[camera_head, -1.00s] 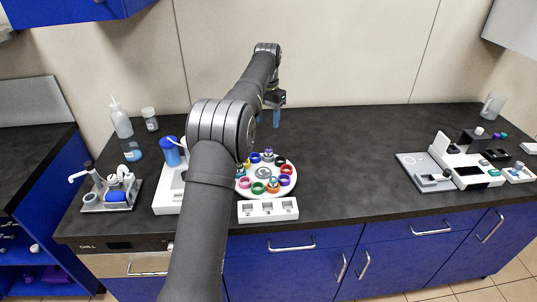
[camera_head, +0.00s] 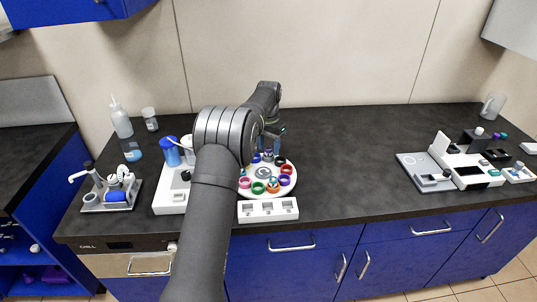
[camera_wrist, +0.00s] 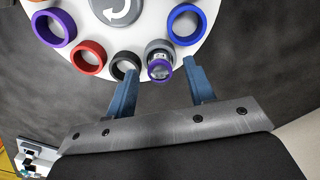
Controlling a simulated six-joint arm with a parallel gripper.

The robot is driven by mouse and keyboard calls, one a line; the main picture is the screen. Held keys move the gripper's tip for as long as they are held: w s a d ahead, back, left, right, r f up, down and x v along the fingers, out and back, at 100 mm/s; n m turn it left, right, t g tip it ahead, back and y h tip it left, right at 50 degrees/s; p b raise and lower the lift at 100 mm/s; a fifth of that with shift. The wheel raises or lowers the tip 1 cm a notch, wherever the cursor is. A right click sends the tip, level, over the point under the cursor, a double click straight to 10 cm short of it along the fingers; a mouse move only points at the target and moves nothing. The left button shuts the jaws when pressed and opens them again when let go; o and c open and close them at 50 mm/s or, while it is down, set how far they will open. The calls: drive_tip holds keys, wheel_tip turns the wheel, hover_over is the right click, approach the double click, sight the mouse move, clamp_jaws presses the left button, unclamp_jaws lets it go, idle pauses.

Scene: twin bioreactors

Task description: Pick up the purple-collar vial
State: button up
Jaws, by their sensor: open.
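The purple-collar vial (camera_wrist: 160,64) stands on the white round carousel (camera_wrist: 112,36), seen from above in the wrist view. A grey ring surrounds its upper part and the purple band shows on the near side. My gripper (camera_wrist: 161,70) is open, with its two blue fingers apart and the vial between and just beyond their tips. The fingers do not appear to touch it. In the head view my gripper (camera_head: 273,134) hangs above the back of the carousel, close over the vial (camera_head: 268,155), partly hidden by my arm.
Coloured rings sit around the carousel, with a black ring (camera_wrist: 124,65) left of the vial and a blue ring (camera_wrist: 185,23) to its right. A white block with square wells (camera_head: 268,211) stands in front. A blue-capped bottle (camera_head: 171,152) stands left.

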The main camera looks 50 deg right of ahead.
drive_tip(key=c, duration=1.1)
drive_tip(key=shift+o, duration=0.2)
drive_tip(key=shift+r, duration=0.15)
